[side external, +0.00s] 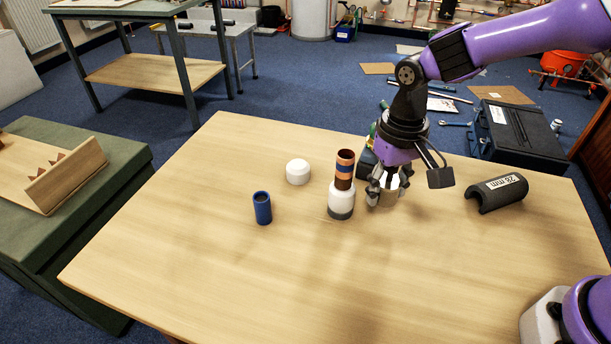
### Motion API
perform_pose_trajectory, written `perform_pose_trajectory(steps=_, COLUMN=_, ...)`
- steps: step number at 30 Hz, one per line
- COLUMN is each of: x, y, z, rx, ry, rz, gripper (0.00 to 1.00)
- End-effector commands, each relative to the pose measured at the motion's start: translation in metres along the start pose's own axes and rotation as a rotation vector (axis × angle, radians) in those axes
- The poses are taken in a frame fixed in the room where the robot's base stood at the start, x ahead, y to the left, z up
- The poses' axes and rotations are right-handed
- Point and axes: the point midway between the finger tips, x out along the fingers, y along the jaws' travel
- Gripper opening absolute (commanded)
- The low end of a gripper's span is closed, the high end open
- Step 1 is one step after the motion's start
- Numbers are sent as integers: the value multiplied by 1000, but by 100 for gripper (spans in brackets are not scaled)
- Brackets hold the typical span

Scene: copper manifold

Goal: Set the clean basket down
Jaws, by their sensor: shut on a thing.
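My gripper (388,192) points down over the right half of the wooden table (300,280). The fingers and wrist hide much of the piece. It is low, at or just above the tabletop; I cannot tell whether it touches. No other basket is recognisable on the table.
Just left stands a white-and-grey base (341,203) with a copper tube (344,168) banded blue and orange. Further left are a white cap (298,172) and blue cylinder (262,208). A black "28 mm" half-sleeve (497,193) lies right. The table's front is clear.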

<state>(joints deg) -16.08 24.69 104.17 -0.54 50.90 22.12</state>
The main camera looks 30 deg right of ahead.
Motion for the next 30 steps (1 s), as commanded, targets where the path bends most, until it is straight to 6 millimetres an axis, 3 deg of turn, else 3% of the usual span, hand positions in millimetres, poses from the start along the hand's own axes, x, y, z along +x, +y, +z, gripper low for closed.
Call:
perform_pose_trajectory(steps=9, x=40, y=2, z=-1, rx=-1, ry=-3, rz=1, gripper=9)
perform_pose_trajectory(steps=20, x=44, y=1, z=-1, rx=-1, ry=0, rz=0, gripper=9)
perform_pose_trajectory(steps=21, x=44, y=1, z=-1, rx=-1, ry=0, rz=0, gripper=55)
perform_pose_trajectory(steps=23, x=44, y=1, z=-1, rx=-1, ry=0, rz=0, gripper=79)
perform_pose_trajectory(steps=30, x=44, y=1, z=-1, rx=-1, ry=0, rz=0, gripper=79)
